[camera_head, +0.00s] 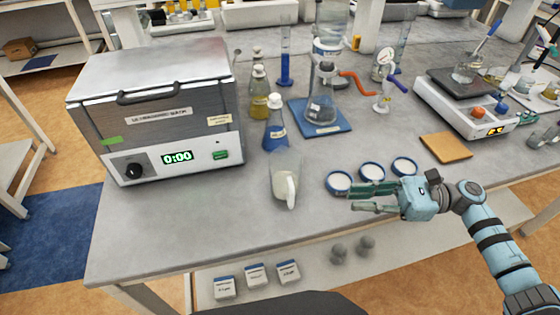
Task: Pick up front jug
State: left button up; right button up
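The front jug (285,180) is a clear, pale vessel with a whitish handle facing the front. It stands upright near the bench's front edge, right of the ultrasonic bath. My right gripper (352,199) reaches in from the right with its fingers pointing left toward the jug. It is open, with a gap between its fingers and nothing in it. It is apart from the jug, to its right. My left gripper is not in view.
The ultrasonic bath (150,110) fills the left of the bench. A blue-filled flask (275,132) stands just behind the jug. Several round white dishes (372,171) lie near my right gripper. A balance (465,105) and an orange pad (446,147) are at the right.

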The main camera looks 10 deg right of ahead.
jog(key=shift+w+a+r+p, duration=0.1)
jog(key=shift+w+a+p, duration=0.25)
jog(key=shift+w+a, duration=0.45)
jog(key=p, duration=0.2)
send_near(292, 205)
jog(key=a+r, duration=0.3)
jog(key=shift+w+a, duration=0.25)
jog(key=shift+a, duration=0.05)
jog(key=a, duration=0.2)
jog(key=w+a+f+p, duration=0.1)
jog(key=a, duration=0.1)
jog(key=w+a, duration=0.1)
jog(key=a, duration=0.1)
jog(key=shift+w+f, duration=0.15)
jog(key=shift+f, duration=0.25)
jog(key=shift+a, duration=0.15)
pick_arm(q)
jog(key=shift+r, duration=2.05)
pick_arm(e)
jog(key=shift+f, duration=0.1)
grip_shut()
